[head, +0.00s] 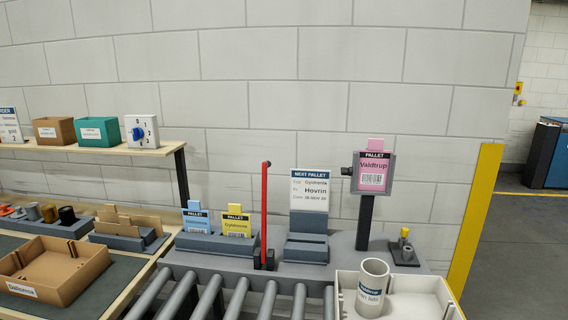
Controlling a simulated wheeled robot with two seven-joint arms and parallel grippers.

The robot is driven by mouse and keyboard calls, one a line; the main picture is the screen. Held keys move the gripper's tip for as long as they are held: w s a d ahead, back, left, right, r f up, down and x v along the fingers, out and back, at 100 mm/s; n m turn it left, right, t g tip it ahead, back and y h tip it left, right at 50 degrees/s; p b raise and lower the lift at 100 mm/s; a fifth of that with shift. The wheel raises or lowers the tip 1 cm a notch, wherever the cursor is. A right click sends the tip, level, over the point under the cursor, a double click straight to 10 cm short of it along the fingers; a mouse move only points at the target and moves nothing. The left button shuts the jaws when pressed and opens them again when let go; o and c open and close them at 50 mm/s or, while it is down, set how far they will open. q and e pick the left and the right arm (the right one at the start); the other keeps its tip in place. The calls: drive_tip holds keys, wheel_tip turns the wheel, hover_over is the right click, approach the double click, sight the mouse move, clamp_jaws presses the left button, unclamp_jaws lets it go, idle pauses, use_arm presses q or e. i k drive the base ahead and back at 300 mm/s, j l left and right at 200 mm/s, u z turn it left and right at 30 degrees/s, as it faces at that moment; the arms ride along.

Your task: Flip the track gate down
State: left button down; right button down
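The track gate is most likely the red bar (264,212) in the head view. It stands upright at the back edge of the roller track (236,297), with a dark block (264,260) at its foot. A small black piece sits at its top. Neither of my grippers is in view, and nothing touches the red bar.
Blue (196,219) and yellow (237,223) pallet cards stand left of the bar. A "Next pallet" sign (309,192) and a pink card on a post (373,173) stand right. A white cup (372,287) stands in a pale tray (428,303). The visible rollers are clear.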

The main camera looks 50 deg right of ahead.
sight(266, 164)
drive_tip(key=i+z, duration=0.25)
drive_tip(key=z, duration=0.2)
drive_tip(key=i+j+z, duration=0.2)
drive_tip(key=z, duration=0.25)
drive_tip(key=i+j+z, duration=0.2)
drive_tip(key=z, duration=0.25)
drive_tip(key=i+j+z, duration=0.2)
drive_tip(key=z, duration=0.25)
drive_tip(key=j, duration=0.1)
